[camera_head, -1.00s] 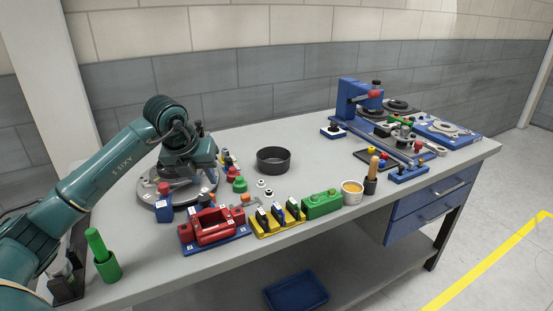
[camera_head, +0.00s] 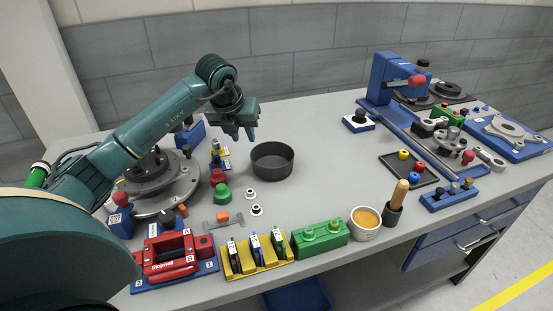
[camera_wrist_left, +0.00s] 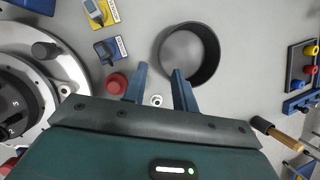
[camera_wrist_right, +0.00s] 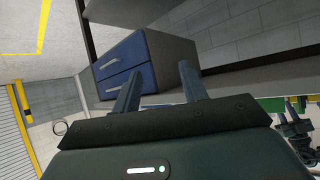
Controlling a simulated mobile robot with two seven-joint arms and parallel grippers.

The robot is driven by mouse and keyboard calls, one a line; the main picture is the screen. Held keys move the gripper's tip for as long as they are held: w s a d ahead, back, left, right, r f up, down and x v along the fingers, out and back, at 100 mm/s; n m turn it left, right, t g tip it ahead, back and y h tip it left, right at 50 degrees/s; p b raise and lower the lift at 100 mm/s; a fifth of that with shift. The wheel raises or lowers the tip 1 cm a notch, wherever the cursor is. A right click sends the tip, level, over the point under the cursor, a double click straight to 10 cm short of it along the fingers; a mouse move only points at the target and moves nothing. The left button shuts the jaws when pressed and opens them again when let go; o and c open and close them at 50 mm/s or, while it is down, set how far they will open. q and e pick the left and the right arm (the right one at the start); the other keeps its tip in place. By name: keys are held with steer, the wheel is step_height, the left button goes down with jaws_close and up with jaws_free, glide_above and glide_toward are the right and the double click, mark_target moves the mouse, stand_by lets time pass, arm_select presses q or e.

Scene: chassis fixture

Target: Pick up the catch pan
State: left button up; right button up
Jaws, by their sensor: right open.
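The catch pan, a dark round open pan (camera_head: 272,172), sits upright on the grey bench behind the green block. It looks empty. My left gripper (camera_head: 245,136) is above the bench, just left of the pan and apart from it. In the left wrist view the pan (camera_wrist_left: 188,45) lies beyond the fingertips, and the right finger overlaps its near-left rim in the picture. The left gripper (camera_wrist_left: 160,69) is open with nothing between its fingers. My right gripper (camera_wrist_right: 157,78) shows only in its own wrist view, open and empty, facing the bench's blue drawers (camera_wrist_right: 145,65).
A round dark fixture (camera_head: 155,175) stands left of the pan, with red and green knobs (camera_head: 222,193) between. A yellow rack (camera_head: 257,262), green block (camera_head: 320,238) and cup (camera_head: 365,223) line the front. A blue press (camera_head: 395,80) stands right. Bench around the pan's right is clear.

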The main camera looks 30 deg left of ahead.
mark_target(253, 154)
arm_select(q)
steer(key=x, duration=0.4)
steer(key=shift+f, duration=0.4)
steer(key=shift+w+p+x, duration=0.15)
steer(key=shift+p+x, duration=0.25)
steer(key=shift+x, duration=0.95)
steer(key=shift+w+p+x, duration=0.1)
steer(key=shift+p+x, duration=0.25)
steer(key=shift+x, duration=1.05)
steer(key=shift+d+r, duration=0.1)
steer(key=shift+d, duration=0.1)
steer(key=shift+c, duration=0.3)
jaws_close()
